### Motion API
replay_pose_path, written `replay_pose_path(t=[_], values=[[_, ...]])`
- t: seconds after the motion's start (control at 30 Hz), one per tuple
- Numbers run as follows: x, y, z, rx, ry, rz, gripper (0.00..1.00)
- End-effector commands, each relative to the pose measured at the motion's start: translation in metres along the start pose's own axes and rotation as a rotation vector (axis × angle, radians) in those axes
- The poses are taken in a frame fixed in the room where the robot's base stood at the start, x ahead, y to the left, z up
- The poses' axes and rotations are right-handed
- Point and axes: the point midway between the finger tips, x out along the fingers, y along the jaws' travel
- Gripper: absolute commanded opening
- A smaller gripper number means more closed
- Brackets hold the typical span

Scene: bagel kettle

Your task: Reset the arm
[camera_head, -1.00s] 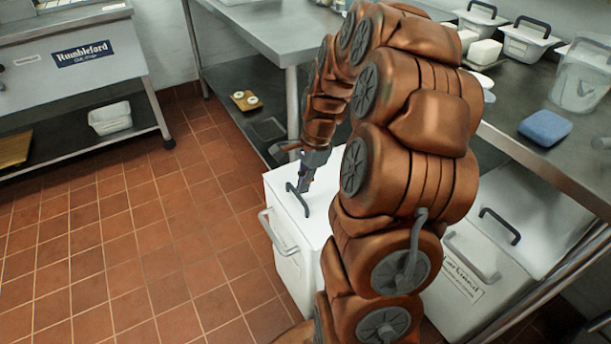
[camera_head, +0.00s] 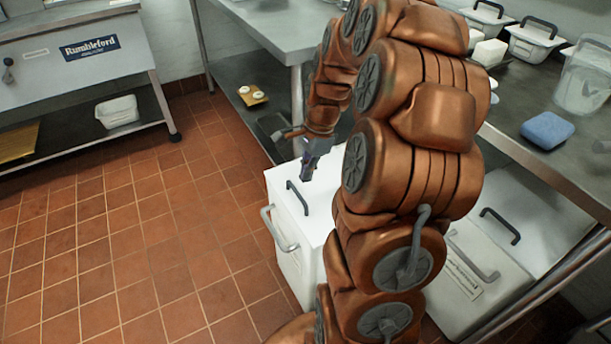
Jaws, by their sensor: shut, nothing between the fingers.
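My arm, with copper-coloured links, rises through the middle of the head view and bends over toward the left. My gripper (camera_head: 307,174) is shut and empty. It points down above the lid of a white bin (camera_head: 325,208), close to the bin's dark lid handle (camera_head: 298,199). A small gap seems to show between the fingertips and the lid, and the gripper does not hold the handle. My arm hides part of the bin's right side.
A second white bin (camera_head: 470,262) stands at right under the steel counter (camera_head: 560,170), which bears a blue sponge (camera_head: 547,130) and several white containers. A tray with bagel-like rounds (camera_head: 252,95) lies on a lower shelf. The tiled floor (camera_head: 120,230) at left is clear.

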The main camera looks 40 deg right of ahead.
Motion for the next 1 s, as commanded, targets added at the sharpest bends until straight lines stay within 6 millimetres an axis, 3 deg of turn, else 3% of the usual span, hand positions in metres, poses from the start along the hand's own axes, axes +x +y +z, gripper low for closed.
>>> replay_pose_path(t=[0.03, 0.3, 0.7, 0.87, 1.0], values=[[-0.014, -0.001, 0.001, 0.000, 0.002, -0.003, 0.00], [-0.059, -0.003, 0.003, -0.005, 0.002, -0.004, 0.00], [-0.067, -0.001, 0.007, -0.023, 0.002, 0.003, 0.00], [-0.067, 0.011, 0.036, -0.163, 0.011, 0.029, 0.00], [-0.066, 0.035, 0.075, -0.383, 0.020, 0.073, 0.00]])
